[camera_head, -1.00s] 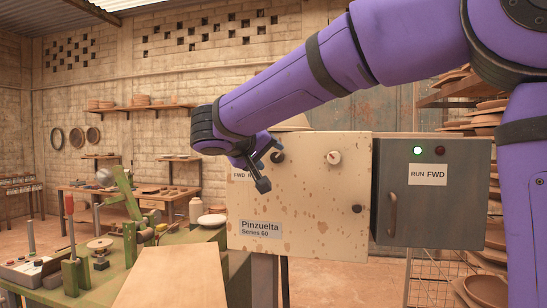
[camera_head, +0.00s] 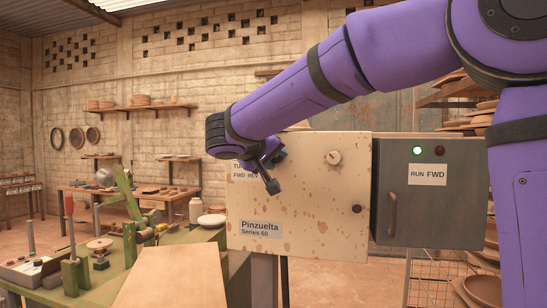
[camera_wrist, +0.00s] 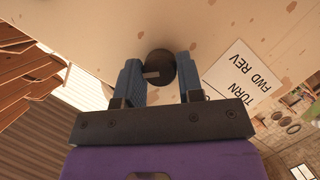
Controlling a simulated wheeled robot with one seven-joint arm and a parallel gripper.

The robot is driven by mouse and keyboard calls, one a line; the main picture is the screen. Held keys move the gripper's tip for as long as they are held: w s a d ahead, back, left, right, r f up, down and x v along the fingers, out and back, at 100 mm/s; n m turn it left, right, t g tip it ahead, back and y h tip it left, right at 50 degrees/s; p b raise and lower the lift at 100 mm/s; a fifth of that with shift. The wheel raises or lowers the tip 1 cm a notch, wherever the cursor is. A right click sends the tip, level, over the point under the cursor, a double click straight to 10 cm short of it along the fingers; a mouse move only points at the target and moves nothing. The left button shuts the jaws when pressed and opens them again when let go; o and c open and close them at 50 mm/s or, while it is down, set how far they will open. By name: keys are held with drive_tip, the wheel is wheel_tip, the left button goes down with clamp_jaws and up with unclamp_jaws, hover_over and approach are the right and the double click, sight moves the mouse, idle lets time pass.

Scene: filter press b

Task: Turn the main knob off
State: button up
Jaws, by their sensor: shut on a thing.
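A cream, rust-spotted panel box (camera_head: 300,215) marked Pinzuelta Series 60 carries the controls. In the wrist view a round black knob (camera_wrist: 160,64) with a pale pointer line sits between my two blue fingers, beside a white TURN FWD REV label (camera_wrist: 240,82). My gripper (camera_wrist: 158,75) is shut on this knob. In the head view my gripper (camera_head: 272,168) is at the panel's upper left and largely hides the knob.
A grey box (camera_head: 432,195) with a handle and a RUN FWD sign (camera_head: 427,174) adjoins on the right. Its green lamp (camera_head: 417,150) is lit and its red lamp (camera_head: 440,151) looks dark. A green machine (camera_head: 100,265) and a wooden board (camera_head: 172,275) stand at front left.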

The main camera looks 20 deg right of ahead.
drive_tip(key=n+h, duration=0.1)
drive_tip(key=n, duration=0.3)
drive_tip(key=n+t+h, duration=0.1)
drive_tip(key=n+h, duration=0.1)
drive_tip(key=n, duration=0.2)
drive_tip(key=n+h, duration=0.1)
drive_tip(key=n, duration=0.3)
drive_tip(key=shift+a+f+t+h, duration=0.1)
drive_tip(key=shift+f+t+h, duration=0.3)
drive_tip(key=shift+n+t, duration=1)
drive_tip(key=shift+n, duration=1.5)
drive_tip(key=o, duration=0.9)
